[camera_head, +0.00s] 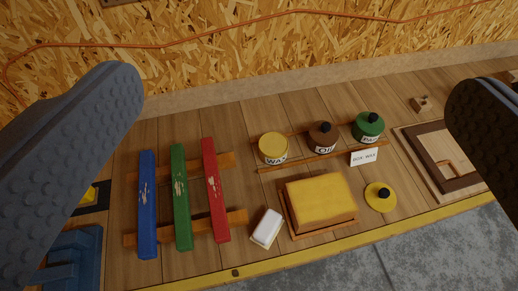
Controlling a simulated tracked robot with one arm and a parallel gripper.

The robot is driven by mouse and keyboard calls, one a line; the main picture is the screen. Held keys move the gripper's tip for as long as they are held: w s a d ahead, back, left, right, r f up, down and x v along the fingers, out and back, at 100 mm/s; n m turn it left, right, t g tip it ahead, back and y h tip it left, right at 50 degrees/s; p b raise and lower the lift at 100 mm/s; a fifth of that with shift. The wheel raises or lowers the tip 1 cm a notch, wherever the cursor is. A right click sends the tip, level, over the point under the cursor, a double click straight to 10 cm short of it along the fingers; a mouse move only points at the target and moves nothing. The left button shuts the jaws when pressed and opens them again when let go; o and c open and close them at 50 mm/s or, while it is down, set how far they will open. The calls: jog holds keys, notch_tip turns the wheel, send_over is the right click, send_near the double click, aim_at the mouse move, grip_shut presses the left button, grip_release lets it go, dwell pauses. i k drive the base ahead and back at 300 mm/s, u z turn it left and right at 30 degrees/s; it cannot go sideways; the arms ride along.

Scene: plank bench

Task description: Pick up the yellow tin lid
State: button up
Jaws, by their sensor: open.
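The yellow tin lid (380,199) is a small round disc with a black knob. It lies on the plank bench (190,262) near the front edge, right of a yellow block. A yellow tin (273,150) marked WAX stands at the back without a lid on it that I can make out. My gripper (295,130) is open and empty, with one dark studded finger at each side of the view. The lid lies between the fingers in the picture, nearer the right one, and apart from both.
A brown tin (323,138) and a green tin (367,128) stand in a row behind a wooden rail. A yellow block (319,201) sits left of the lid, beside a white block (267,228). Blue, green and red bars lie left. A framed board (409,141) lies right.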

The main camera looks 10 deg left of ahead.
aim_at(379, 196)
jog(key=u, duration=1.95)
jog(key=k, duration=1.2)
jog(key=z, duration=1.9)
jog(key=i, duration=0.85)
jog(key=z, duration=0.15)
